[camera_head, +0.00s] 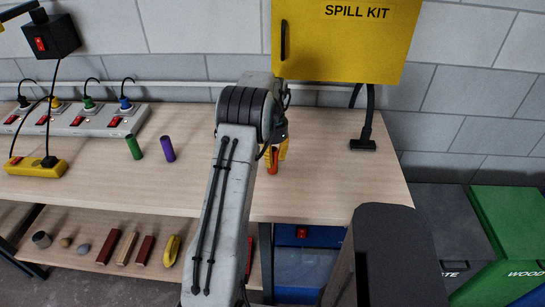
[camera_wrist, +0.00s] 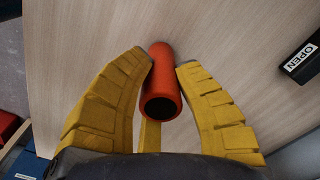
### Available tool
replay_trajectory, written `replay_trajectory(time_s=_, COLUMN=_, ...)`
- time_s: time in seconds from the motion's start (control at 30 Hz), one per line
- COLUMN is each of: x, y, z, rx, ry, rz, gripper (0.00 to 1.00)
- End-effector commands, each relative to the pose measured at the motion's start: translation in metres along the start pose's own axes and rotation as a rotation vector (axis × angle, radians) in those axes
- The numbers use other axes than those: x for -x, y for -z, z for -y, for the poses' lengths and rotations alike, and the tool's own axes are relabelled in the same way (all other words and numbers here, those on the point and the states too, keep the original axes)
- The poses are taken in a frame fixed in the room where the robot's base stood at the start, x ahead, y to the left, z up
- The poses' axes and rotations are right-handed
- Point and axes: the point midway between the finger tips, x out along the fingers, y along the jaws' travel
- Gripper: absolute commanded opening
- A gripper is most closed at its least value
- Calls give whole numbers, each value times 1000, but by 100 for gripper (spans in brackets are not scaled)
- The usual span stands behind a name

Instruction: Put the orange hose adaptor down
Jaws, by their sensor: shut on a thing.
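The orange hose adaptor (camera_wrist: 161,75) is a short orange-red tube with a dark hollow end. In the wrist view it sits between the yellow fingers of my gripper (camera_wrist: 163,64), which are shut on it. In the head view the adaptor (camera_head: 272,161) shows as a small orange piece beside my gripper (camera_head: 280,152), partly hidden by my arm. Both are over the right part of the wooden bench top (camera_head: 340,185). I cannot tell whether the adaptor touches the bench.
A green cylinder (camera_head: 134,147) and a purple cylinder (camera_head: 168,149) stand on the bench to the left. A power strip (camera_head: 75,120) lies behind them. A yellow spill kit cabinet (camera_head: 345,40) hangs above, with a black nozzle (camera_head: 363,142) below it.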

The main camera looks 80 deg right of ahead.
Motion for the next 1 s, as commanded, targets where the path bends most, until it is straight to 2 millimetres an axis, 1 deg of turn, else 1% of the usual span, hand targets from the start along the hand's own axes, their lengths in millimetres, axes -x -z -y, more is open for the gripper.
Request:
replay_trajectory(time_s=0.1, x=-3, y=0, z=0, rx=0, ry=0, rz=0, gripper=0)
replay_trajectory(time_s=0.13, x=-4, y=0, z=0, rx=0, ry=0, rz=0, gripper=30)
replay_trajectory(time_s=0.33, x=-3, y=0, z=0, rx=0, ry=0, rz=0, gripper=48)
replay_trajectory(time_s=0.57, x=-2, y=0, z=0, rx=0, ry=0, rz=0, gripper=48)
replay_trajectory(time_s=0.73, x=5, y=1, z=0, rx=0, ry=2, rz=-2, gripper=48)
replay_trajectory(time_s=0.87, x=21, y=1, z=1, rx=0, ry=3, rz=-4, gripper=48)
replay_trajectory(time_s=1.0, x=46, y=1, z=1, rx=0, ry=3, rz=-4, gripper=48)
